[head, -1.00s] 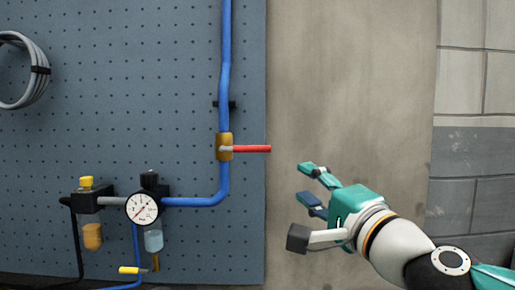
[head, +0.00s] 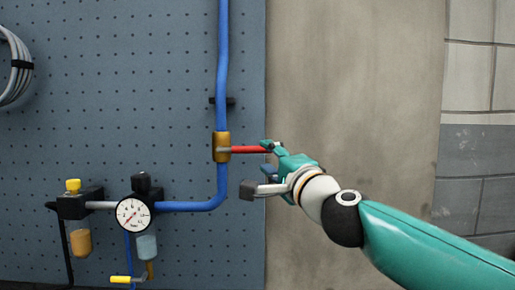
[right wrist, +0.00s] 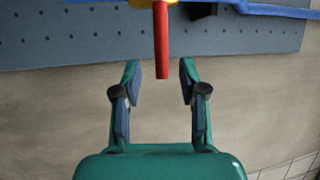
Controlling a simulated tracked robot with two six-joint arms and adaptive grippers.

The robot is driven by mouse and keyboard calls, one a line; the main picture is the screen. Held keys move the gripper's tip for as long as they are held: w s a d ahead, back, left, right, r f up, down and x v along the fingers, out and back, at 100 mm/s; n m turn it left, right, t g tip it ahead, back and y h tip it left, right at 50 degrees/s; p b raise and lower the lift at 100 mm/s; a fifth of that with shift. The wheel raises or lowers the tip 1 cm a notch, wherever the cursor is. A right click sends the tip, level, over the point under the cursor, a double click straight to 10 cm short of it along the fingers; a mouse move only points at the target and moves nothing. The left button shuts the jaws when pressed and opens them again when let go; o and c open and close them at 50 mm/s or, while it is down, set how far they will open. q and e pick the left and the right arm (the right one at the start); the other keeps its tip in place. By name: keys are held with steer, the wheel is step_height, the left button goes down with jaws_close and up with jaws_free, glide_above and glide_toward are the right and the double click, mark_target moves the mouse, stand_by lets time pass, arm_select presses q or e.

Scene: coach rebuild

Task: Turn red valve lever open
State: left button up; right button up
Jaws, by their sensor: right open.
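The red valve lever (head: 249,149) points to the right, level, from the brass valve (head: 222,147) on the vertical blue pipe. My right gripper (head: 267,156) is at the lever's free end in the head view, coming from the right. In the right wrist view the red lever (right wrist: 161,42) points down toward the gap between the open fingers (right wrist: 160,72). Its tip lies about level with the fingertips, with space on both sides. Nothing is held. My left gripper does not show.
The blue pipe (head: 222,75) runs down the pegboard (head: 110,120) and bends left to a round gauge (head: 133,213) and regulators. A grey hose coil (head: 12,70) hangs at the far left. The wall to the right of the pegboard is bare.

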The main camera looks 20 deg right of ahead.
mark_target(261, 152)
steer(key=shift+p+x, duration=0.6)
steer(key=shift+x, duration=2.05)
jaws_close()
